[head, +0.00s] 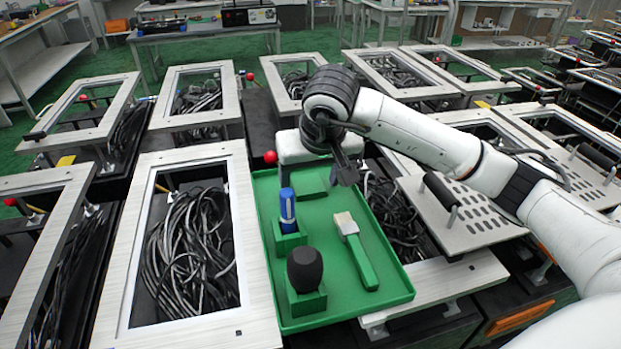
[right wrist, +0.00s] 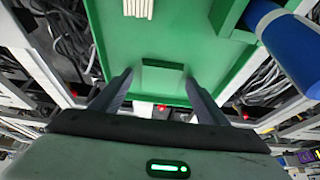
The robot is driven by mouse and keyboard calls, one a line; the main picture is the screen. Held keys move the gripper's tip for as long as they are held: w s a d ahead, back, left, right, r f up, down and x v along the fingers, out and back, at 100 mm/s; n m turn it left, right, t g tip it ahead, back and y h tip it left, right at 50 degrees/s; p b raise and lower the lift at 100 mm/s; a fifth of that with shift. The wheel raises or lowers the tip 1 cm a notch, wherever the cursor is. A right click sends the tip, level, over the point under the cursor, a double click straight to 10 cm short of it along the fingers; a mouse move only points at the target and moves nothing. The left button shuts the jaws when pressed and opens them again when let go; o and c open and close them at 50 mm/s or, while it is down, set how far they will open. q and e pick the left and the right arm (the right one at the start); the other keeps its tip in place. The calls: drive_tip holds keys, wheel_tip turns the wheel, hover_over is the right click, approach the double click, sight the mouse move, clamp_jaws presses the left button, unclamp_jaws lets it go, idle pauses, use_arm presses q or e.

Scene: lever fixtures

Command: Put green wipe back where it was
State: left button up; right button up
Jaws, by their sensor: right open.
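A flat green piece, which looks like the green wipe (head: 311,183), lies in the far part of a green tray (head: 384,268). In the right wrist view the wipe (right wrist: 162,77) shows as a small green block beyond the gap between my fingers. It is close in colour to the tray, so its edges are hard to tell. My right gripper (head: 345,172) is over the far right of the tray, beside the wipe. In the right wrist view its two fingers (right wrist: 158,98) are apart with nothing held between them. My left gripper is not in view.
The tray also holds a blue bottle (head: 287,207) in a green holder, a black rounded object (head: 304,268) in another holder, and a green-handled brush (head: 355,250). Framed fixtures (head: 140,250) with cables surround the tray. A red knob (head: 270,157) stands by its far left corner.

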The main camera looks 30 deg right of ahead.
drive_tip(key=shift+s+r, duration=0.1)
drive_tip(key=shift+r, duration=0.35)
drive_tip(key=v, duration=1.1)
drive_tip(key=shift+s+r, duration=0.15)
drive_tip(key=shift+a, duration=0.1)
